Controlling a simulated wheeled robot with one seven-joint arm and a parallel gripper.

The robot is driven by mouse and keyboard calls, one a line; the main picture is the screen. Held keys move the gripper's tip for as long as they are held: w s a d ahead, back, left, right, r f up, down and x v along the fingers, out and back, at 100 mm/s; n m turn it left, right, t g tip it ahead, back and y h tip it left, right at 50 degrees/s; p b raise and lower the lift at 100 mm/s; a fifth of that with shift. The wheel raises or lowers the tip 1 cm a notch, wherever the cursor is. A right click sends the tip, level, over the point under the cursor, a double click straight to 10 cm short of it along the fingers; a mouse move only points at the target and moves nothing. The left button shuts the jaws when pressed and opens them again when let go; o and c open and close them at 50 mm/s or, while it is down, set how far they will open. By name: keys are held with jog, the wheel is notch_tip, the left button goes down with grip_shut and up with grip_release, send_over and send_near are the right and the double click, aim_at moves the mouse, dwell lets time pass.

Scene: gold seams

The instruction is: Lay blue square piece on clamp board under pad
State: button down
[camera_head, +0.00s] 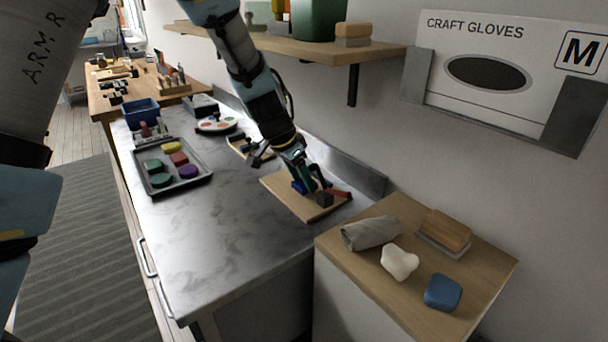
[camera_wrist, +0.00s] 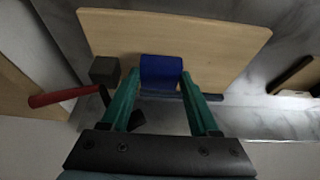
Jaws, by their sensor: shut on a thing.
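The clamp board (camera_head: 289,203) is a light wooden board on the metal counter, and it also fills the top of the wrist view (camera_wrist: 215,40). The blue square piece (camera_wrist: 161,72) sits between the green fingers of my gripper (camera_wrist: 161,92), over the board. In the head view the blue piece (camera_head: 298,187) is small and partly covered by my gripper (camera_head: 302,178). The clamp, with a dark block (camera_wrist: 104,70) and a red handle (camera_wrist: 62,97), stands beside the gripper. The pad is hard to make out. I cannot tell whether the piece touches the board.
A tray (camera_head: 205,182) with several coloured pieces lies on the counter to the left. The counter front (camera_head: 215,240) is clear. A wooden-topped cabinet (camera_head: 375,275) at right holds a cloth, a brush, a white lump and a blue block. A shelf (camera_head: 375,52) overhangs the wall side.

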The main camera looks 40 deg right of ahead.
jog(key=shift+d, duration=0.4)
jog(key=shift+f, duration=0.25)
jog(key=shift+f, duration=0.2)
jog(key=shift+c, duration=0.6)
grip_release()
jog(key=shift+r, duration=0.1)
jog(key=shift+r+p, duration=0.2)
jog(key=shift+p, duration=0.15)
jog(key=b+v, duration=0.1)
jog(key=v, duration=1.1)
